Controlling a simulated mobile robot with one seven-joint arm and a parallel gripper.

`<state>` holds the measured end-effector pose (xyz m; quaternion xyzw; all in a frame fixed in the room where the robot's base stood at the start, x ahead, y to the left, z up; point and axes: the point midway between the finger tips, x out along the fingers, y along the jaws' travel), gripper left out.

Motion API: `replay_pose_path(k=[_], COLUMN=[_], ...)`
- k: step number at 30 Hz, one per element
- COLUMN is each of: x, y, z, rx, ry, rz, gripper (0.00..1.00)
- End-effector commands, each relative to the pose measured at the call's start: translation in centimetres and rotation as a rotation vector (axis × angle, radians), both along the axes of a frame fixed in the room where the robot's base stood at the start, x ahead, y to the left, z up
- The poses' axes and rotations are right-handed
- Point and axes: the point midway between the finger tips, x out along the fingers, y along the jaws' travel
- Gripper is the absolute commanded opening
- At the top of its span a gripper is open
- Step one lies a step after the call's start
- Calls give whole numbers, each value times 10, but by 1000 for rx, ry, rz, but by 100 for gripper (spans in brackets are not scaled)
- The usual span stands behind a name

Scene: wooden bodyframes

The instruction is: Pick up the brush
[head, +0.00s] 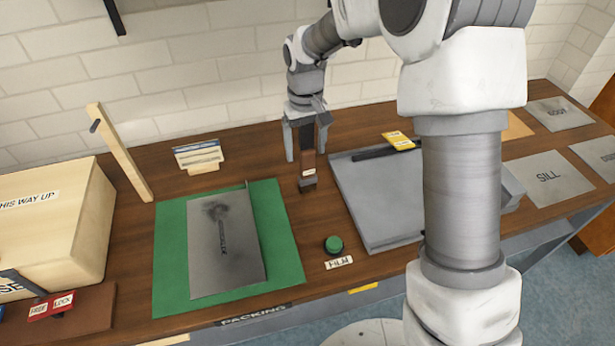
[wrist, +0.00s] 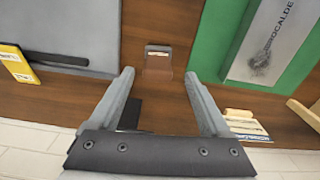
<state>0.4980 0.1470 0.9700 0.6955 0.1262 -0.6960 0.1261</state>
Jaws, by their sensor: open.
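What I take to be the brush (head: 308,184) is a small dark piece with a pale label, on the brown bench between the green mat and the grey tray. A dark brown part seems to rise from it between my fingers in the head view; its exact shape is hard to tell. It also shows in the wrist view (wrist: 158,60), just beyond the fingertips. My gripper (head: 308,155) points down over it, open, with one finger to each side. In the wrist view the gripper (wrist: 159,75) shows no finger touching it.
The green mat (head: 170,270) with a grey plate (head: 225,265) lies left. The grey tray (head: 375,205) with a black bar (head: 372,153) and yellow card (head: 398,140) lies right. A green button (head: 333,244) is in front. A card stand (head: 199,157) and leaning wooden post (head: 120,150) stand behind left.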

Motion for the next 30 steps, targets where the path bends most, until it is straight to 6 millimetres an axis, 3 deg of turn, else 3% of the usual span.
replay_pose_path(k=[5, 14, 23, 30], x=[-1, -2, -2, -2], y=[-1, -4, -4, -4], z=[-13, -55, -59, -58], rx=[-1, 0, 0, 0], ry=[2, 2, -1, -1], rz=[0, 0, 0, 0], gripper=[81, 81, 81, 40])
